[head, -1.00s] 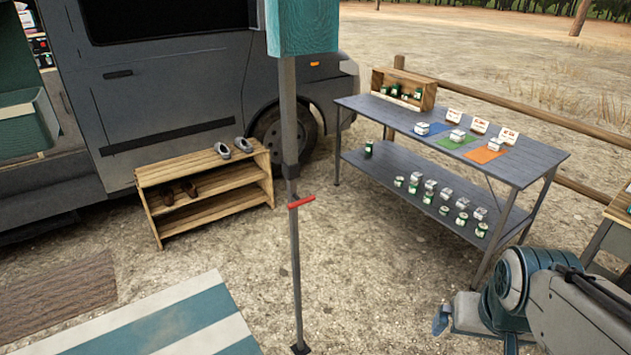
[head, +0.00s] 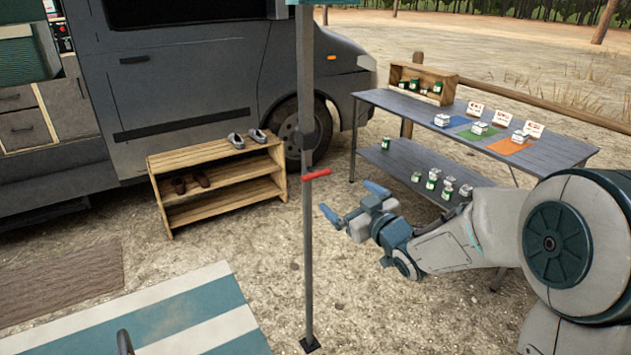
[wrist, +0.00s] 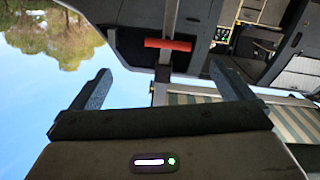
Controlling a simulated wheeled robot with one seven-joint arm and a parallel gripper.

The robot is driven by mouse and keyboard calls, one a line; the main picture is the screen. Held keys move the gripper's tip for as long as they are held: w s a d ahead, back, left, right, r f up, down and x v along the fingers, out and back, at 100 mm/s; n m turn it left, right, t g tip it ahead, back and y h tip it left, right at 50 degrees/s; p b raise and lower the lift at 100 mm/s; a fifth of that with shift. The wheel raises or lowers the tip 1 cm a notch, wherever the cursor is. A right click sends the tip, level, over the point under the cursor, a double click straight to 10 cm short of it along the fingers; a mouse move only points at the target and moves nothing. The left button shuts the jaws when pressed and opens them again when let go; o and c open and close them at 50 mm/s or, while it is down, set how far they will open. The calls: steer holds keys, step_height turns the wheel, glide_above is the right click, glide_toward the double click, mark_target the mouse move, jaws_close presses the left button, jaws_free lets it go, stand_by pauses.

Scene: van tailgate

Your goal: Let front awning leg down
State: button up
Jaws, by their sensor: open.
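The front awning leg (head: 308,240) is a grey upright pole with a dark sleeve partway up and a small foot on the ground. A red handle (head: 316,175) sticks out to the right just below the sleeve. In the wrist view the red handle (wrist: 168,44) lies ahead, between the two fingers and beyond their tips. My gripper (head: 352,202) is open and empty, to the right of the leg and slightly below the handle, apart from both. In the wrist view my gripper (wrist: 160,85) has its fingers wide apart. The leg's top is out of the head view.
A grey two-level table (head: 545,157) with small boxes and cans stands behind my arm. A wooden shoe rack (head: 222,190) stands left of the leg, before the grey van (head: 190,75). A striped mat (head: 185,315) lies at front left. Gravel around the leg's foot is clear.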

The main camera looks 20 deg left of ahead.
steer(key=a+y, duration=0.1)
steer(key=p, duration=0.1)
glide_above(309, 206)
steer(key=v, duration=0.3)
steer(key=shift+w+a, duration=0.1)
steer(key=shift+w, duration=0.05)
steer(key=shift+c, duration=0.3)
steer(key=c, duration=1.2)
step_height(309, 206, down, 12)
steer(key=b, duration=1.1)
steer(key=shift+r, duration=0.1)
steer(key=o, duration=1.3)
steer(key=shift+c, duration=0.2)
